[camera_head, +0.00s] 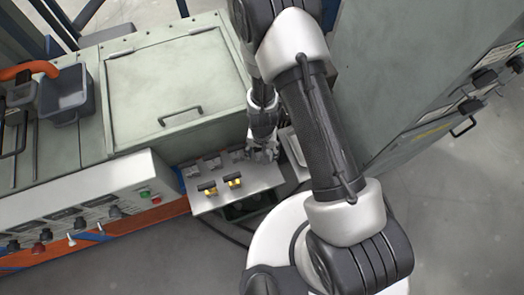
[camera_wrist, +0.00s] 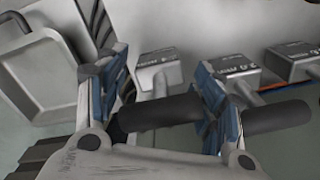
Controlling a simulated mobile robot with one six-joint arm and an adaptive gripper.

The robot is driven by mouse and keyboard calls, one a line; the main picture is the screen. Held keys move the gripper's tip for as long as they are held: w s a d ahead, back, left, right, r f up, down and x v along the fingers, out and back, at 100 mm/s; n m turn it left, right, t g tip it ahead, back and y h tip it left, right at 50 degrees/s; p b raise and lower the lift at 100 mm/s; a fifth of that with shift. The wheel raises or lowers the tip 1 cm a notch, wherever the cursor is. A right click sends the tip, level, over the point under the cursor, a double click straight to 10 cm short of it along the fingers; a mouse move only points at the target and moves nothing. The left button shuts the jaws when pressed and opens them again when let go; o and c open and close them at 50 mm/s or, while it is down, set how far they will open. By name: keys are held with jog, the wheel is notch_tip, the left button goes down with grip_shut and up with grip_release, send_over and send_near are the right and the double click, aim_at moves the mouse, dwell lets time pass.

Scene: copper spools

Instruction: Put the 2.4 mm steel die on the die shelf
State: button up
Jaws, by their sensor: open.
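My gripper (camera_head: 264,152) is at the right end of a grey shelf plate (camera_head: 258,180). In the wrist view its two blue-padded fingers (camera_wrist: 160,75) are apart. A grey steel die block (camera_wrist: 158,68) with a stem and a dark cylindrical handle (camera_wrist: 155,114) lies between them; the left finger is by the handle's left end, the right finger by its right end. I cannot tell whether they touch. A second grey die (camera_wrist: 235,70) and a third grey die (camera_wrist: 293,62) stand to the right. Their labels are hard to read, so I cannot tell which is 2.4 mm.
Two brass dies with black handles, one left (camera_head: 208,188) and one right (camera_head: 234,181), stand on the plate's front part. A pale tray (camera_wrist: 38,72) is close on the left in the wrist view. A control panel (camera_head: 110,200) and a tall cabinet (camera_head: 420,80) flank the plate.

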notch_tip(320, 180, up, 10)
jog(key=p, duration=0.6)
jog(key=shift+f, duration=0.2)
jog(key=shift+r, duration=0.7)
jog(key=shift+w+r, duration=0.15)
jog(key=shift+r, duration=0.2)
jog(key=w+d+r+n+t, duration=0.1)
jog(key=d+r, duration=0.1)
jog(key=r, duration=1)
jog(key=d+r+t, duration=0.1)
jog(key=d+r, duration=0.2)
jog(key=r, duration=0.8)
jog(key=s+d+r+n+t, duration=0.1)
jog(key=s+d+r, duration=0.5)
jog(key=s+r, duration=0.9)
jog(key=shift+r+t, duration=0.5)
jog(key=shift+t, duration=0.3)
jog(key=shift+w, duration=0.1)
